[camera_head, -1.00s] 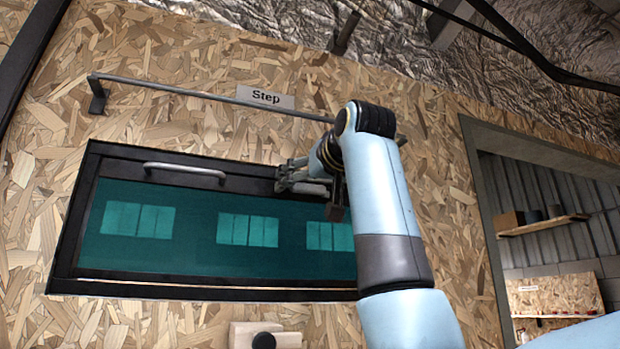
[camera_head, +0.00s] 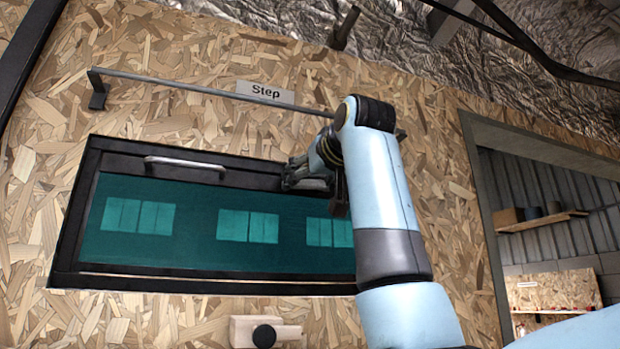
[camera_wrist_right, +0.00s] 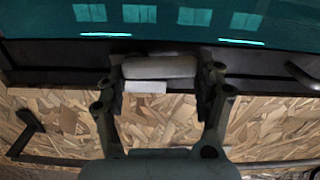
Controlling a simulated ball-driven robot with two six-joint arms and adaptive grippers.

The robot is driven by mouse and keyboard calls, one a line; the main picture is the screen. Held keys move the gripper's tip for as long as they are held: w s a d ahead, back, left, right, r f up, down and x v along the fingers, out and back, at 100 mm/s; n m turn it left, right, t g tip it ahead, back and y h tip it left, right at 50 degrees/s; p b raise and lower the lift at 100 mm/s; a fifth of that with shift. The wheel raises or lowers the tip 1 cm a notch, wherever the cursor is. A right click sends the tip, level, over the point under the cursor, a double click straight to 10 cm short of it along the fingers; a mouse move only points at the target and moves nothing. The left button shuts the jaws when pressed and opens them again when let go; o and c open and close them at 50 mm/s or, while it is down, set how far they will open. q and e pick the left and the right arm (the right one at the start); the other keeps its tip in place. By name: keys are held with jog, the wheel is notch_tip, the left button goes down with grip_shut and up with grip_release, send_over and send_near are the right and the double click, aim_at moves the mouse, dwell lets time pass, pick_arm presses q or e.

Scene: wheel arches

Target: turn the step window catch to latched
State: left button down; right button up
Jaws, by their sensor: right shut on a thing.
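The window labelled Step has a dark frame (camera_head: 120,160) and teal glass, in a chipboard wall. My right gripper (camera_head: 300,180) is at the right part of its top frame bar. In the right wrist view, the catch is a pale grey rounded lever (camera_wrist_right: 160,67) lying across the frame bar, between the two fingers of my right gripper (camera_wrist_right: 160,85), which is shut on it. Paler plate parts show beside the lever. In the head view my gripper hides the catch. I cannot tell whether it is latched. My left gripper is out of view.
A pale handle (camera_head: 185,163) sits on the frame left of my gripper. A grey rail (camera_head: 200,88) and the Step label (camera_head: 265,92) are above. A wooden block with a black knob (camera_head: 265,334) is below. A doorway with a shelf (camera_head: 545,223) is at right.

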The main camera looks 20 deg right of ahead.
aim_at(310, 200)
jog(key=n, duration=0.2)
jog(key=f+n+b, duration=0.1)
jog(key=n, duration=0.1)
jog(key=n+b, duration=0.1)
jog(key=n, duration=0.1)
jog(key=f+n+b, duration=0.1)
jog(key=n, duration=0.1)
jog(key=shift+d+f+n, duration=0.1)
jog(key=shift+n, duration=0.2)
jog(key=n, duration=0.1)
jog(key=n+b, duration=0.1)
jog(key=n, duration=0.2)
jog(key=shift+d+f, duration=0.35)
jog(key=shift+d+f+n+b, duration=0.1)
jog(key=shift+d+n+b, duration=0.2)
jog(key=shift+n, duration=0.8)
jog(key=shift+d+f+n+b, duration=0.1)
jog(key=shift+n+b, duration=0.3)
jog(key=shift+n, duration=0.7)
jog(key=shift+o, duration=0.2)
jog(key=o, duration=1.2)
jog(key=shift+w, duration=0.1)
jog(key=shift+c, duration=0.2)
